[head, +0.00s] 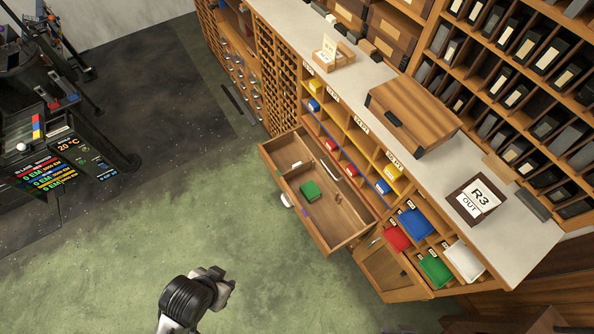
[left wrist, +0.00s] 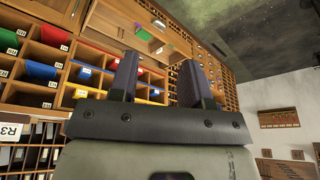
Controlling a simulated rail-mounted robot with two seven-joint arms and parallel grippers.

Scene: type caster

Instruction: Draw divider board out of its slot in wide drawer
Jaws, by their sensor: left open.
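The wide drawer (head: 349,236) is pulled out from the cabinet in the head view. Inside it are a green block (head: 310,191), a small white piece (head: 296,165) and a thin dark strip with a pale edge (head: 331,167). I cannot tell for sure which piece is the divider board; the strip may be it. My left gripper (head: 224,280) is over the green floor, in front of the drawer and apart from it. In the left wrist view its two fingers (left wrist: 158,65) are spread with nothing between them. The drawer (left wrist: 118,30) shows beyond them, upside down. My right gripper is not in view.
A second, smaller drawer or door (head: 388,270) stands open right of the wide drawer. Pigeonholes with coloured packs (head: 414,224) line the cabinet. A wooden case (head: 414,112) and an R3 OUT box (head: 473,200) stand on the counter (head: 520,240).

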